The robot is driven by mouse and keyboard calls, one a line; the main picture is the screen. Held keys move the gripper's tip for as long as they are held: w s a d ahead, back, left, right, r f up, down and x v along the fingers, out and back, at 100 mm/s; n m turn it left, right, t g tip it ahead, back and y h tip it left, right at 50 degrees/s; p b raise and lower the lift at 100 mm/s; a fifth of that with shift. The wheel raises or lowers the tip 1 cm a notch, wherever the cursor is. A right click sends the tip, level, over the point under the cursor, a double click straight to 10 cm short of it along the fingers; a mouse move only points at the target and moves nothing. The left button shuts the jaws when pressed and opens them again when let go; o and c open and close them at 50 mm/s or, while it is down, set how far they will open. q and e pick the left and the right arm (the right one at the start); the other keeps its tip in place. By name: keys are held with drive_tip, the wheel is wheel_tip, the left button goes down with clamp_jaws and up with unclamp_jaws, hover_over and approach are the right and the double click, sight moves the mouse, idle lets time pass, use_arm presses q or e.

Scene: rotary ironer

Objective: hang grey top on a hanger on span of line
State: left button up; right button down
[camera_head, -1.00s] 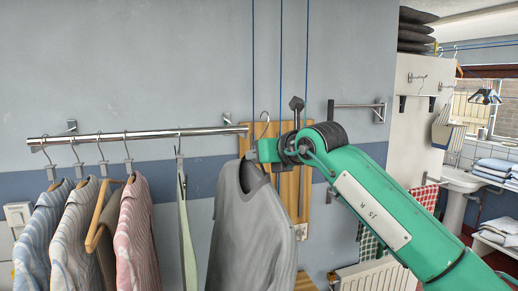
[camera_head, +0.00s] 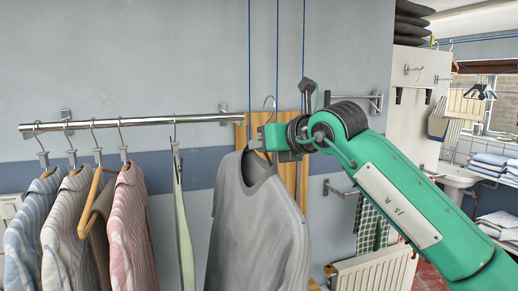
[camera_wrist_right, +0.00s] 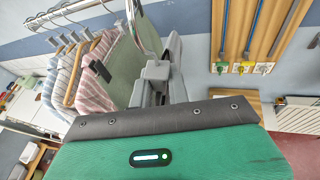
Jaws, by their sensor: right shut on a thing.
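The grey top (camera_head: 258,225) hangs upright from its hanger (camera_head: 269,103), whose metal hook rises above the collar. My right gripper (camera_head: 264,142) is shut on the hanger at the neck, just under the hook. The hook appears clear of the chrome rail, right of the rail's end. In the right wrist view, the gripper (camera_wrist_right: 158,78) and part of the hook (camera_wrist_right: 136,22) show; the grey top is hardly visible there. Blue lines (camera_head: 278,60) run up the wall behind the hanger. Thin blue lines also stretch across at the far upper right (camera_head: 485,38). My left gripper is not in view.
A chrome rail (camera_head: 140,122) on the left wall holds several shirts (camera_head: 130,225) and a pale green garment (camera_head: 184,230). A wooden board (camera_head: 291,178) is behind the top. A radiator (camera_head: 375,272), sink (camera_head: 462,178) and folded towels (camera_head: 490,165) stand to the right.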

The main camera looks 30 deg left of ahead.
drive_tip(key=s+d, duration=0.1)
drive_tip(key=d, duration=0.1)
drive_tip(key=s+d+b, duration=0.1)
drive_tip(key=s+d, duration=0.1)
drive_tip(key=s+d+b, duration=0.1)
drive_tip(key=d, duration=0.1)
drive_tip(key=shift+s+d, duration=0.15)
drive_tip(key=shift+d, duration=0.05)
drive_tip(key=s+d, duration=0.1)
drive_tip(key=s+d+b, duration=0.1)
drive_tip(key=d, duration=0.1)
drive_tip(key=shift+s+d, duration=0.15)
drive_tip(key=shift+d, duration=0.05)
drive_tip(key=s+d+b, duration=0.2)
drive_tip(key=s+d, duration=0.6)
drive_tip(key=d, duration=0.3)
drive_tip(key=s+d+b, duration=0.1)
drive_tip(key=s+d, duration=0.7)
drive_tip(key=d, duration=0.4)
drive_tip(key=shift+b, duration=0.35)
drive_tip(key=shift+w, duration=0.1)
idle(0.5)
